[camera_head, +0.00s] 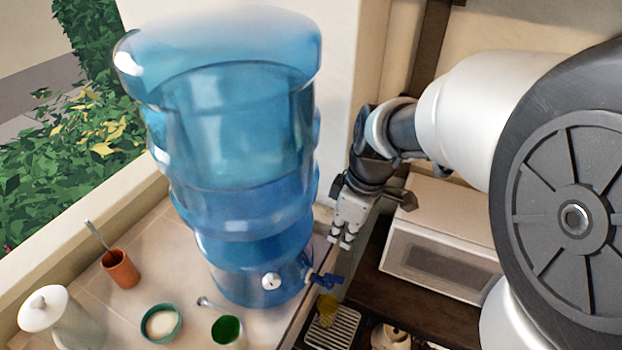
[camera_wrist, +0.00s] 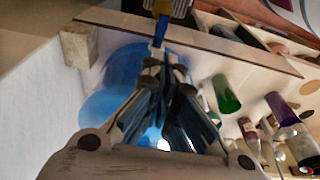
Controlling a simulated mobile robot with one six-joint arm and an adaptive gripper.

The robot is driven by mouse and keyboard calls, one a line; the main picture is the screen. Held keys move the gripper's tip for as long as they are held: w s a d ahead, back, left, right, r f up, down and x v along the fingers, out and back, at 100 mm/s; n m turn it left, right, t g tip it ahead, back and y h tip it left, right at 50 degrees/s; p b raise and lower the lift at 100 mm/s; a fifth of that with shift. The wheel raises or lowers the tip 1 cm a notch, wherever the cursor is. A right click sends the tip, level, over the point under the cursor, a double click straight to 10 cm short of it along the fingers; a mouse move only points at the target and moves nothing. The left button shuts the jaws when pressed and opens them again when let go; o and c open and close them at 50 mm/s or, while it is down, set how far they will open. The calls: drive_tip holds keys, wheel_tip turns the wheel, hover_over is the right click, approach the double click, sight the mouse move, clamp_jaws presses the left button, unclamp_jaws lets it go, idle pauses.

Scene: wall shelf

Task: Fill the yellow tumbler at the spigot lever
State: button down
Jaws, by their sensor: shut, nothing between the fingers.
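The yellow tumbler (camera_head: 326,308) stands on a slatted drip rack (camera_head: 338,332), low at the bottom centre of the head view. The blue spigot lever (camera_head: 327,280) sticks out above it from the base of the large blue water jug (camera_head: 235,150). My gripper (camera_head: 341,242) is shut and empty, above the lever and beside the jug, apart from both in the head view. In the wrist view my shut fingers (camera_wrist: 165,55) point toward the blue lever (camera_wrist: 160,30), with the tumbler (camera_wrist: 180,8) behind it. The tumbler's inside is too small to read.
A white appliance (camera_head: 445,238) sits right of my gripper.

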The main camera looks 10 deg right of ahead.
drive_tip(key=b, duration=0.2)
approach(341, 279)
drive_tip(key=a+f, duration=0.1)
drive_tip(key=w+a+f, duration=0.1)
drive_tip(key=f, duration=0.1)
drive_tip(key=a+f, duration=0.1)
drive_tip(key=f, duration=0.1)
drive_tip(key=shift+w+f, duration=0.25)
drive_tip(key=shift+w, duration=0.15)
drive_tip(key=shift+d+f, duration=0.15)
drive_tip(key=shift+f, duration=0.25)
drive_tip(key=shift+s+d+f+t+y+b, duration=0.2)
drive_tip(key=shift+d+f+t+y+b, duration=0.3)
drive_tip(key=shift+b, duration=2.3)
drive_tip(key=b, duration=0.3)
drive_tip(key=t+y+b, duration=0.1)
drive_tip(key=b, duration=0.2)
drive_tip(key=shift+s+d+f+y, duration=0.1)
drive_tip(key=shift+s+f+y, duration=0.15)
drive_tip(key=shift+y, duration=0.05)
drive_tip(key=shift+d+b, duration=0.1)
drive_tip(key=shift+b, duration=0.75)
drive_tip(key=shift+s+d+f+b, duration=0.2)
drive_tip(key=shift+s+b, duration=0.05)
drive_tip(key=shift+b, duration=0.85)
idle(0.5)
